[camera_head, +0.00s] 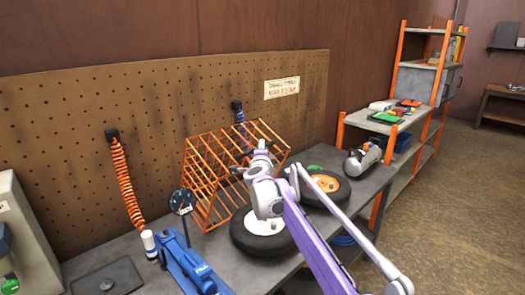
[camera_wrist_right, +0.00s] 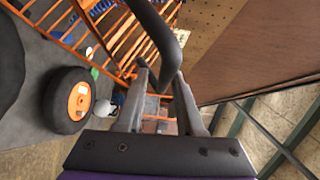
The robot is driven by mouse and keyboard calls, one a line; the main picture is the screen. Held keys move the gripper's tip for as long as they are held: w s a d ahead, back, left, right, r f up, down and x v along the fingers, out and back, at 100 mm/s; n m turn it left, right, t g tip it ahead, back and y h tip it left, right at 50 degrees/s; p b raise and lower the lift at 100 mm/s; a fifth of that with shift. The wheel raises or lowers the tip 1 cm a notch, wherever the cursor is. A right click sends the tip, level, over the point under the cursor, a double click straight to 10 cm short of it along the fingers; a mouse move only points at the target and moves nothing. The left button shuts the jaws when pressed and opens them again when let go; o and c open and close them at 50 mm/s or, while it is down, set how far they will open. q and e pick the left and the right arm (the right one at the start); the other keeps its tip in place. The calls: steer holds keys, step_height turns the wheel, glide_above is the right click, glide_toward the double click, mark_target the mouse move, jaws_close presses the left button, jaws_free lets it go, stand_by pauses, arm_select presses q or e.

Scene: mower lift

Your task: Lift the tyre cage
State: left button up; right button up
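The tyre cage (camera_head: 215,175) is an orange wire frame standing tilted on the grey bench, against the pegboard. Its bars (camera_wrist_right: 105,35) also fill the upper left of the right wrist view. My right arm reaches in from the lower right, and its gripper (camera_head: 238,170) is at the cage's right side. In the right wrist view a dark curved bar, which looks like a handle (camera_wrist_right: 158,28), passes down between the fingertips of my right gripper (camera_wrist_right: 162,82). Whether the fingers press on it I cannot tell. My left gripper is out of view.
A tyre with a white hub (camera_head: 262,228) and one with an orange hub (camera_head: 325,184) lie right of the cage, beneath my arm. A blue tool (camera_head: 187,265) and a round gauge (camera_head: 182,201) stand left of it. An orange-framed shelf (camera_head: 408,75) stands beyond the bench.

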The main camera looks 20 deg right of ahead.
steer(key=shift+o, duration=0.4)
steer(key=b+v, duration=0.1)
steer(key=v, duration=0.9)
steer(key=shift+s+a+b, duration=0.15)
steer(key=shift+s+b, duration=0.25)
